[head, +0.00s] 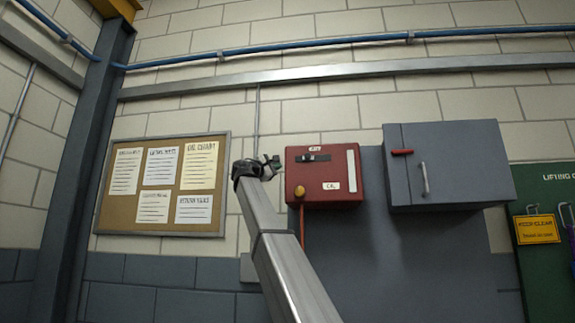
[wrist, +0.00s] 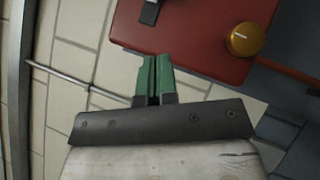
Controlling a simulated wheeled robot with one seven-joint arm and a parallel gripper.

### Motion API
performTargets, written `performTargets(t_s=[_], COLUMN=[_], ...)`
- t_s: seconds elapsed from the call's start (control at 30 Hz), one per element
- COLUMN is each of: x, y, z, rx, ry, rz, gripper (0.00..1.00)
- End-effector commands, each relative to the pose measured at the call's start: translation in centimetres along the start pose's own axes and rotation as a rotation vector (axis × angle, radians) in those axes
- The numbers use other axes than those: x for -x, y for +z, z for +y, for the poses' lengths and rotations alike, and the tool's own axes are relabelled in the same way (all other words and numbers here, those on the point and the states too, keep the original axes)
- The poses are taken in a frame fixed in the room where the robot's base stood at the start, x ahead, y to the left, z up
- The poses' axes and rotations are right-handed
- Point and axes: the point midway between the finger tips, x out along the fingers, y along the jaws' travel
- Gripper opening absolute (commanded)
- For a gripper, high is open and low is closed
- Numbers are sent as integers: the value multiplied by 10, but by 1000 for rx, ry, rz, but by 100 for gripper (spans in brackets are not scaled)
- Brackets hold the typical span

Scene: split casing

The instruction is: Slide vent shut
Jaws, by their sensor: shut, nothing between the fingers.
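The red casing (head: 335,195) hangs on the wall in the middle of the head view. A dark slot with a small slider (head: 309,157) runs along its upper front; I take this to be the vent. In the wrist view the casing (wrist: 195,45) fills the upper right, and a dark piece with a pale end (wrist: 150,12) is cut off at the top edge. My gripper (head: 272,163) is beside the casing's left edge. In the wrist view its green fingers (wrist: 154,60) are together and empty, overlapping the casing's edge; contact cannot be told.
A yellow knob (head: 299,191) is on the casing's lower left, with a pale vertical strip (head: 351,171) at its right. A notice board (head: 120,215) hangs left.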

Motion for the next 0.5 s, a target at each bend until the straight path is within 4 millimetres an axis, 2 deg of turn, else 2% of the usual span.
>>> performTargets(t_s=[0.5], x=[-94], y=[0], z=[1], rx=[0], ry=[-1], rz=[-2], gripper=[0])
